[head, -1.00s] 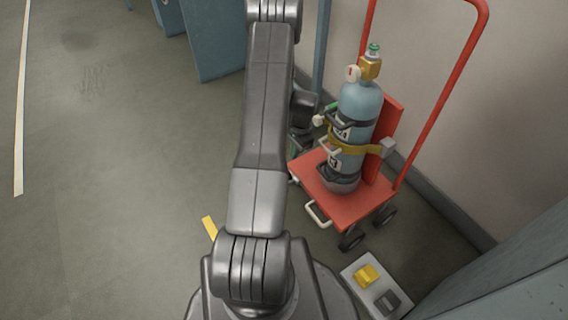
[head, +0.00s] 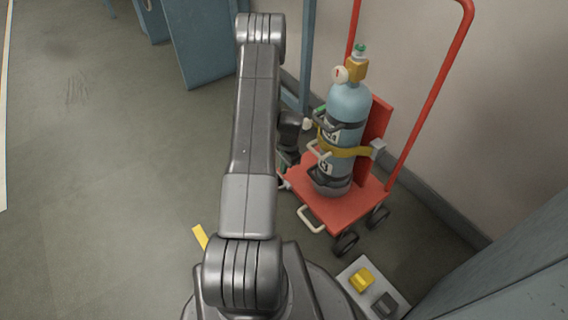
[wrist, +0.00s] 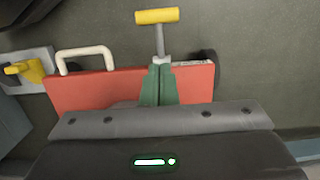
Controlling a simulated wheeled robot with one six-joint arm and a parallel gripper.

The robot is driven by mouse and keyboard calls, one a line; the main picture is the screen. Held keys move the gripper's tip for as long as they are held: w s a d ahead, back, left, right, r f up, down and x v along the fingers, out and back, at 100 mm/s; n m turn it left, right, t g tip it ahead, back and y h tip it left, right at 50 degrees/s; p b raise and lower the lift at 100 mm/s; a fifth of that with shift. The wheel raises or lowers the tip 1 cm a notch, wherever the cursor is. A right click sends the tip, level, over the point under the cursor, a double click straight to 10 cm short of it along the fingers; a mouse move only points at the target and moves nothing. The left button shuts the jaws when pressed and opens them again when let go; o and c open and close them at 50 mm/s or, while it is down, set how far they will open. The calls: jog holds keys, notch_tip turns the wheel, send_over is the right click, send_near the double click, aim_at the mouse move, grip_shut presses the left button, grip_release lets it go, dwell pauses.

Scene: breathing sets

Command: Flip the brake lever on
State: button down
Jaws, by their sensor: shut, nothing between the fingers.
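In the wrist view the brake lever is probably the yellow T-shaped grip (wrist: 157,16) on a grey stem. Its stem runs to the edge of the red trolley (wrist: 100,91). My gripper (wrist: 160,83) has its green fingers together and empty, right at the lever's base by the trolley edge. I cannot tell if they touch the stem. In the head view my gripper (head: 287,157) is low beside the left side of the trolley (head: 348,209), partly hidden by my arm. The lever's grip cannot be made out there.
A blue gas cylinder (head: 348,108) stands strapped on the trolley. A pale loop handle (head: 311,219) sticks out of its front edge. A floor plate with a yellow pedal (head: 362,280) and a dark pedal (head: 385,305) lies at front right. Open floor is at left.

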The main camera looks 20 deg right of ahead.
jog(key=s+a+f+b, duration=0.1)
jog(key=a+f, duration=0.2)
jog(key=f, duration=0.3)
jog(key=shift+s+a+f+b, duration=0.2)
jog(key=shift+a+b, duration=0.1)
jog(key=shift+b, duration=0.1)
